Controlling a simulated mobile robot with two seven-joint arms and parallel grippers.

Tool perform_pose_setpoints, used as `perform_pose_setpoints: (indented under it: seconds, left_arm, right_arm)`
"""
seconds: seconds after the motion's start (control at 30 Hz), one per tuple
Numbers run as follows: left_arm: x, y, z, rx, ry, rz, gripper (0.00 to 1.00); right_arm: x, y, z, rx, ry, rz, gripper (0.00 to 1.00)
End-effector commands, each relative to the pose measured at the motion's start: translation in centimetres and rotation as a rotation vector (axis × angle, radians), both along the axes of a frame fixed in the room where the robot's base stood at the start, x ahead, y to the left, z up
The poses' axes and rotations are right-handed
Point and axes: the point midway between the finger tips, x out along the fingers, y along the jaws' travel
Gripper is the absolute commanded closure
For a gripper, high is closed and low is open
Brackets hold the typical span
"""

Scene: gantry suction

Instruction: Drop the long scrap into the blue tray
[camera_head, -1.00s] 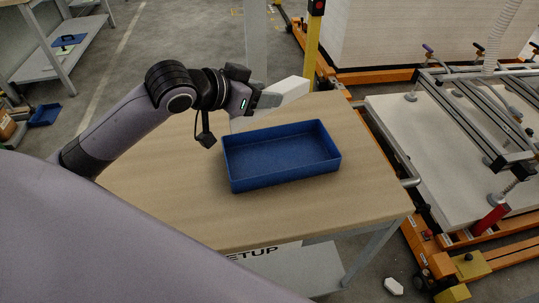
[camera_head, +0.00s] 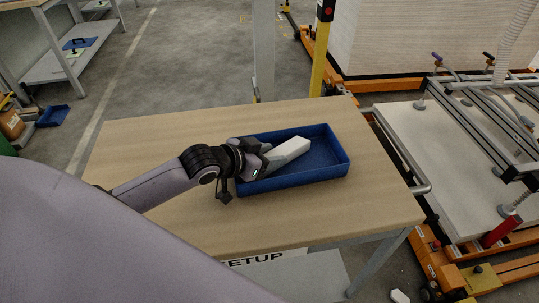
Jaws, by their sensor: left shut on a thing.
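The blue tray (camera_head: 325,175) lies on the wooden table, its inside partly covered by my arm and the scrap. My left gripper (camera_head: 268,160) is at the tray's left part, shut on the long scrap (camera_head: 290,152), a white block. The scrap points up and to the right over the tray's inside. I cannot tell whether it touches the tray floor. My right gripper is not in view.
The wooden table (camera_head: 130,150) has free room around the tray. To the right stands an orange-framed gantry with a pale board (camera_head: 415,150) and suction bars. A yellow post (camera_head: 319,60) rises behind the table. A small white piece (camera_head: 399,296) lies on the floor.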

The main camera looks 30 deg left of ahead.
Motion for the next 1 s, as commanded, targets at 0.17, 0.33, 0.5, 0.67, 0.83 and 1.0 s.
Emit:
perform_pose_setpoints:
  seconds: [0.17,0.33,0.5,0.67,0.83,1.0]
  left_arm:
    - [0.0,0.0,0.1,0.000,-0.003,0.000,0.92]
    - [0.0,0.0,-0.2,0.000,0.000,0.000,0.45]
    - [0.0,0.0,-0.2,0.000,0.000,0.000,0.29]
    - [0.0,0.0,-0.1,0.000,0.000,0.000,0.29]
    - [-0.6,0.3,0.4,0.002,0.000,0.000,0.29]
    - [-2.7,1.0,1.6,0.003,0.001,-0.001,0.29]
  right_arm:
    - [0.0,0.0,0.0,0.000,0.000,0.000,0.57]
    - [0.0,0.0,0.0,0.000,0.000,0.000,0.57]
    - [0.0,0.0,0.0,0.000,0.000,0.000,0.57]
    - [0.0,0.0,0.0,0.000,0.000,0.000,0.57]
    - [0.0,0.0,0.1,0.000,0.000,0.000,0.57]
    - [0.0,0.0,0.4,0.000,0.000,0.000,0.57]
